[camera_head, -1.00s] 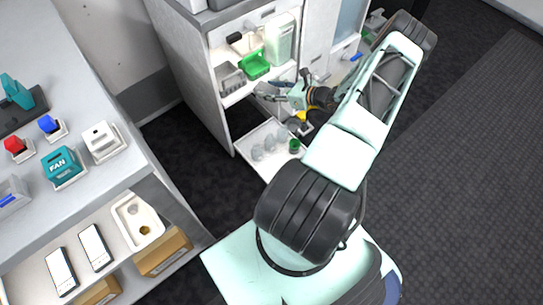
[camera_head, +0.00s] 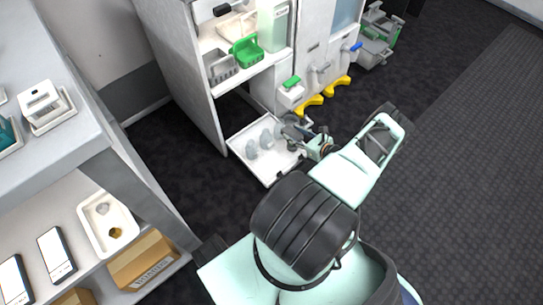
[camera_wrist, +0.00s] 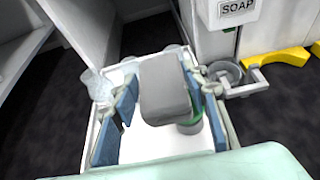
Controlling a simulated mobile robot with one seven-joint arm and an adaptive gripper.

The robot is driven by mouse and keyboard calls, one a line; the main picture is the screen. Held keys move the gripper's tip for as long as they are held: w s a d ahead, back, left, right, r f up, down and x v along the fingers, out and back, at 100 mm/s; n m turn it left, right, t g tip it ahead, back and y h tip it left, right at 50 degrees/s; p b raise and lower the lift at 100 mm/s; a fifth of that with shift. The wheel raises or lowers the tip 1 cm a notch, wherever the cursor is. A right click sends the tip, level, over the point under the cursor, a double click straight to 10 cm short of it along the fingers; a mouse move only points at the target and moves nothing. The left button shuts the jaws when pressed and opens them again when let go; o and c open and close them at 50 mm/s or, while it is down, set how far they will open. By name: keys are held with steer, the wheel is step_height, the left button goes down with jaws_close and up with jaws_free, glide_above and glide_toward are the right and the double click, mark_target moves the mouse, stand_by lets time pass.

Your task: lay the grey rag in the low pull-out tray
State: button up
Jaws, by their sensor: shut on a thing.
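The grey rag (camera_wrist: 167,90) is a folded, block-like piece between the blue-padded fingers of my gripper (camera_wrist: 168,102) in the wrist view. My gripper is shut on it and holds it over the white low pull-out tray (camera_wrist: 150,150). I cannot tell whether the rag touches the tray floor. In the head view, my gripper (camera_head: 298,132) is at the right back of the tray (camera_head: 268,177), and the rag is hard to make out there. A green-rimmed round thing (camera_wrist: 190,126) in the tray is partly hidden by the rag.
Several clear, glass-like things (camera_head: 252,148) stand in the tray's left part. A soap dispenser (camera_wrist: 228,12), a round metal cup (camera_wrist: 224,72) and yellow floor pieces (camera_head: 309,106) lie to the right. The shelf (camera_head: 228,82) above holds a green basket (camera_head: 246,51). The tray's front part is bare.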

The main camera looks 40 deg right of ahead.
steer(key=a+f, duration=0.2)
steer(key=a, duration=0.3)
steer(key=b, duration=0.2)
glide_above(273, 163)
steer(key=f, duration=0.5)
steer(key=shift+s+d+f, duration=0.1)
steer(key=shift+d+f, duration=0.15)
steer(key=shift+f, duration=0.1)
steer(key=shift+a+f+b, duration=0.15)
steer(key=shift+f+b, duration=0.5)
steer(key=shift+f, duration=0.25)
steer(key=shift+a+f+b, duration=0.1)
steer(key=shift+f+b, duration=0.55)
steer(key=shift+f, duration=0.25)
steer(key=shift+f, duration=0.1)
steer(key=o, duration=1.1)
